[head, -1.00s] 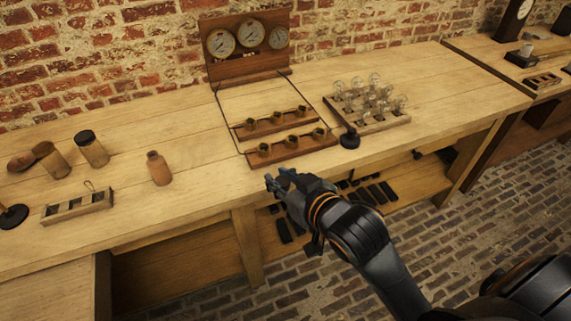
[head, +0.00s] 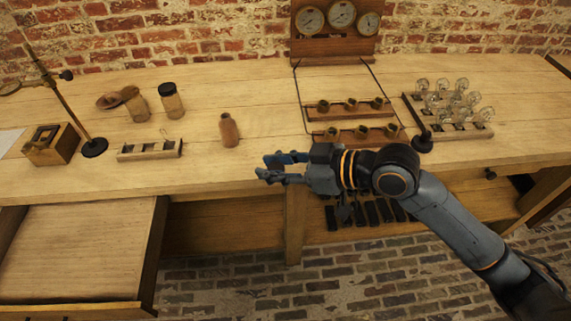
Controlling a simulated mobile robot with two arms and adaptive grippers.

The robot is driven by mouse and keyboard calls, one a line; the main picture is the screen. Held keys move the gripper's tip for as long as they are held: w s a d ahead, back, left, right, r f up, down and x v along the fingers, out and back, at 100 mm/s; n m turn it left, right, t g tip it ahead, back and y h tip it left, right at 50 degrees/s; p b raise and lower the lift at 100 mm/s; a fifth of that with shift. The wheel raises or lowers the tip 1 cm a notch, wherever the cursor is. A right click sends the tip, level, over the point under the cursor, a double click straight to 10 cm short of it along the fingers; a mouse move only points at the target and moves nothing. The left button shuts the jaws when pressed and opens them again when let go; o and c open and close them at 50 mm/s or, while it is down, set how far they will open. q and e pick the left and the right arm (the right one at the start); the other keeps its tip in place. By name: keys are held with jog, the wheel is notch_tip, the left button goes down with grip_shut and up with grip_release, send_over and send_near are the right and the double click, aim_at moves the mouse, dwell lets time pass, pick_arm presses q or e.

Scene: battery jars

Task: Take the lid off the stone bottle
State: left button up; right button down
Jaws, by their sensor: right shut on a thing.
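The stone bottle (head: 229,131), small and reddish-brown with a narrow neck, stands upright on the bench left of centre. From here I cannot tell whether a lid sits on its mouth. My right gripper (head: 268,170) is in front of the bench's front edge, to the right of the bottle and nearer to me, apart from it. Its fingers point left. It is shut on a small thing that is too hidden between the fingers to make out. My left gripper is not in view.
A black-lidded jar (head: 172,101), another jar (head: 135,105) and a wooden rack (head: 150,149) stand left of the bottle. A stand (head: 94,147) is farther left. Socket strips (head: 352,134) and a bulb tray (head: 462,130) are right. An open drawer (head: 85,250) juts out at lower left.

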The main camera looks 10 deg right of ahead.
aim_at(279, 164)
jog(key=shift+w+a+r+m+t+h, duration=0.1)
jog(key=shift+a+r+m+t+h, duration=0.1)
jog(key=shift+r+m+t+h, duration=0.4)
jog(key=shift+a+r+m+t+h, duration=0.15)
jog(key=shift+r+m+t+h, duration=0.15)
jog(key=shift+r+m+t, duration=0.45)
notch_tip(279, 164, up, 7)
jog(key=w+a+m+t+h, duration=0.15)
jog(key=m+t+h, duration=0.35)
jog(key=m+h, duration=0.5)
jog(key=d+f+n+g+y, duration=0.1)
jog(key=n+y, duration=0.2)
jog(key=s+d+f+n+g+y, duration=0.1)
jog(key=f+n+g+y, duration=0.1)
jog(key=n+y, duration=0.1)
jog(key=d+f+n+g+y, duration=0.1)
jog(key=f+n+y, duration=0.1)
jog(key=n+y, duration=0.1)
jog(key=shift+s+d+f+g, duration=0.15)
jog(key=shift+g, duration=0.2)
jog(key=shift+s+d+f+n+g+y, duration=0.3)
jog(key=shift+f+n+g+y, duration=0.45)
jog(key=shift+n+g, duration=0.65)
jog(key=shift+s+d+f+n+g+y, duration=0.15)
jog(key=shift+d+f+n+g+y, duration=0.4)
jog(key=shift+n+g, duration=0.85)
jog(key=shift+s+d+f+n+g+y, duration=0.1)
jog(key=shift+s+f+n+g+y, duration=0.15)
jog(key=shift+f+n+g+y, duration=0.9)
jog(key=shift+r+g+h, duration=0.25)
